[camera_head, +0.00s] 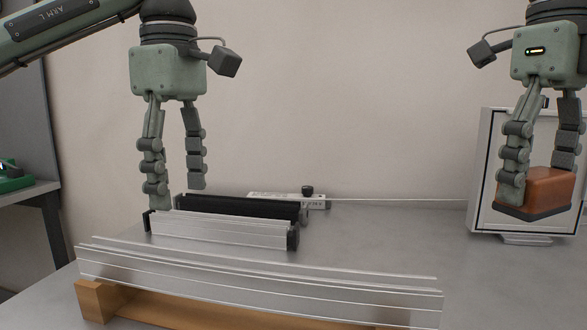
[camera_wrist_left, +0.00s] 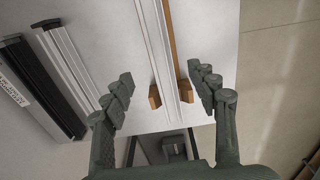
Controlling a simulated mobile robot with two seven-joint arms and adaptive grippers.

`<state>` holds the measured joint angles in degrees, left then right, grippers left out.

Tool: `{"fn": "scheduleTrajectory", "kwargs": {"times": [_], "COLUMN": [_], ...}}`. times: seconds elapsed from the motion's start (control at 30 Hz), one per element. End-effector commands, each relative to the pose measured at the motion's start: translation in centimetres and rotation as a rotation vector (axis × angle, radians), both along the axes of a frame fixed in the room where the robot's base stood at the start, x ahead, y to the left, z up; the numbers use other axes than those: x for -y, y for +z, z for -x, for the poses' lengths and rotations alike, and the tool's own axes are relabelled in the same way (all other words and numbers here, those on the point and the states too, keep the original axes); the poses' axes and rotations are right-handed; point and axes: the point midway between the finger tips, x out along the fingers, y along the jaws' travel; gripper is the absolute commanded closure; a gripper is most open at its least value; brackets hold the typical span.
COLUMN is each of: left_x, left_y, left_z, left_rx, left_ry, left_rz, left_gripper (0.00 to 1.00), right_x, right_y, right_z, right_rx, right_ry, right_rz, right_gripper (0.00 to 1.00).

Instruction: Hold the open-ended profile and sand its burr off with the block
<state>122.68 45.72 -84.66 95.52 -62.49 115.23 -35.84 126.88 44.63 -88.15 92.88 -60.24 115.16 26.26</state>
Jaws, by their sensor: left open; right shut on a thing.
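A long silver profile (camera_head: 260,284) without visible end caps lies across the front on a wooden rest (camera_head: 205,308); the left wrist view also shows this profile (camera_wrist_left: 153,45). I cannot make out a burr on it. A shorter silver profile (camera_head: 220,231) with dark end caps lies behind it, with a black profile (camera_head: 240,207) behind that. My left gripper (camera_head: 178,197) is open and empty above the table; in the left wrist view its fingers stand apart on either side of the long profile. My right gripper (camera_head: 538,190) is shut on an orange-brown block (camera_head: 549,186) with a dark underside, held up at right.
A pale bar with a dark knob (camera_head: 318,203) lies at the back of the table, and a thin line runs right from it. A framed panel (camera_head: 480,190) stands behind my right gripper. The grey table (camera_head: 390,235) is clear at centre right. A green object (camera_head: 14,181) sits far left.

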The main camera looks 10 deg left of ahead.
Motion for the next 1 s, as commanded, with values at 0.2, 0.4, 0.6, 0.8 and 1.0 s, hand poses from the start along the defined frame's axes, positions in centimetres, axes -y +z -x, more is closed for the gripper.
{"fn": "scheduleTrajectory", "kwargs": {"times": [0.2, 0.4, 0.6, 0.8, 1.0], "left_x": [-0.1, -0.1, -0.1, -0.1, 0.0], "left_y": [-3.2, -6.9, -9.9, -11.4, -11.6], "left_z": [0.0, 0.1, 0.0, 0.0, 0.0], "left_rx": [-0.009, -0.004, -0.002, 0.000, 0.000], "left_ry": [-0.001, 0.002, 0.002, 0.003, 0.002], "left_rz": [0.001, 0.001, 0.001, 0.003, 0.003], "left_gripper": [0.41, 0.41, 0.41, 0.41, 0.41], "right_x": [0.0, 0.0, 0.0, 0.0, 0.0], "right_y": [0.0, 0.0, 0.0, 0.0, 0.0], "right_z": [0.0, 0.0, 0.0, 0.0, 0.0], "right_rx": [0.000, 0.000, 0.000, 0.000, 0.001], "right_ry": [0.000, 0.000, 0.000, 0.000, 0.000], "right_rz": [0.000, 0.000, 0.000, 0.000, 0.000], "right_gripper": [0.50, 0.50, 0.50, 0.50, 0.50]}}
